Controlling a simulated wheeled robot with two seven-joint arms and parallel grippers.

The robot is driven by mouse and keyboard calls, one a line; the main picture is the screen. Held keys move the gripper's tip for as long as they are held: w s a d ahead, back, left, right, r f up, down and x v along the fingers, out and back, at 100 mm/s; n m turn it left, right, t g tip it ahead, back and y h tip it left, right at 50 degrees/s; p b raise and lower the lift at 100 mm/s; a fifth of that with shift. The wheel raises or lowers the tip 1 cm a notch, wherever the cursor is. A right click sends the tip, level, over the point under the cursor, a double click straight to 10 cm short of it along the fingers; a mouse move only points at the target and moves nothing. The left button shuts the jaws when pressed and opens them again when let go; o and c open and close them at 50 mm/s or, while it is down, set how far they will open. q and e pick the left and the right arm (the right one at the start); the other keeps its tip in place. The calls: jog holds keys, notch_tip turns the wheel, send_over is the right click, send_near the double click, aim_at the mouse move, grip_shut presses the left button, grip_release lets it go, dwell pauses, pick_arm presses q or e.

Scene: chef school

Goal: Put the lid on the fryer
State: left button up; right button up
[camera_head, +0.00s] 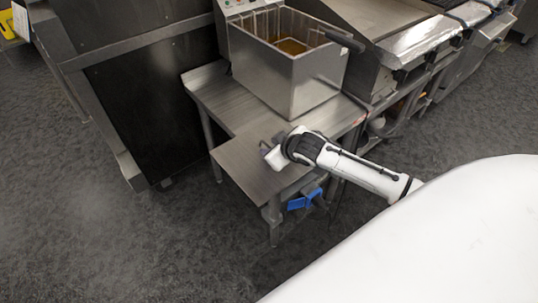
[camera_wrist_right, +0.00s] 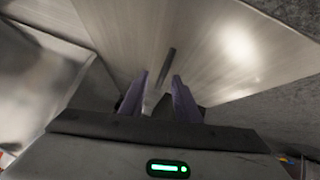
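The fryer (camera_head: 318,85) is a steel box on a metal table, with its top uncovered and amber oil showing inside. A flat brushed-metal panel, which looks like the lid (camera_head: 243,168), lies on the table in front of the fryer. In the right wrist view the lid (camera_wrist_right: 215,65) carries a narrow dark bar handle (camera_wrist_right: 166,66). My right gripper (camera_head: 270,143) is above the lid. In the wrist view its purple fingers (camera_wrist_right: 158,98) are apart, with the handle seen between and just beyond them. Contact cannot be told. My left gripper is out of view.
The steel table (camera_head: 215,92) stands beside a dark cabinet (camera_head: 150,100) on the left. A griddle counter (camera_head: 375,18) adjoins the fryer on the right. A black handle (camera_head: 345,40) sticks out over the fryer's rim. A blue object (camera_head: 304,199) shows under the table. The front floor is clear.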

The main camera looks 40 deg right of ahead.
grip_shut()
jog(key=shift+r, duration=0.2)
